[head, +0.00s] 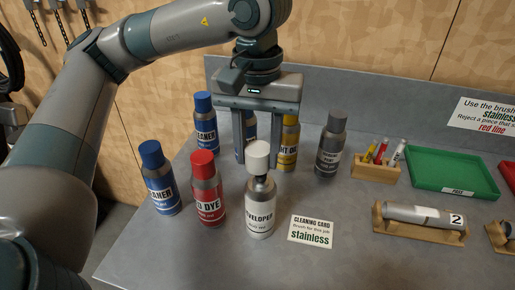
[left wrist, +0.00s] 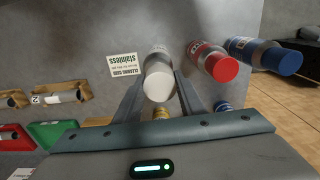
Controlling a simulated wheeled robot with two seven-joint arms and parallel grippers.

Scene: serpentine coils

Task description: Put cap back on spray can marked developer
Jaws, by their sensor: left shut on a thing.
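The spray can marked developer (head: 260,214) stands upright at the front of the bench, silver with a white label. A white cap (head: 258,153) is right over its top in the head view; I cannot tell whether it touches the can. My left gripper (head: 257,162) points down and is shut on the cap, one finger on each side. In the left wrist view the cap (left wrist: 157,88) sits between the fingers (left wrist: 159,80) and hides most of the can (left wrist: 158,58) behind it. My right gripper is not in view.
A red dye can (head: 208,195) and a blue cleaner can (head: 160,180) stand close on the left. More cans stand behind, including a grey-capped one (head: 331,150). A cleaning card (head: 311,232) lies to the right, near a marker holder (head: 376,168), green tray (head: 450,172) and cradled cylinder (head: 420,217).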

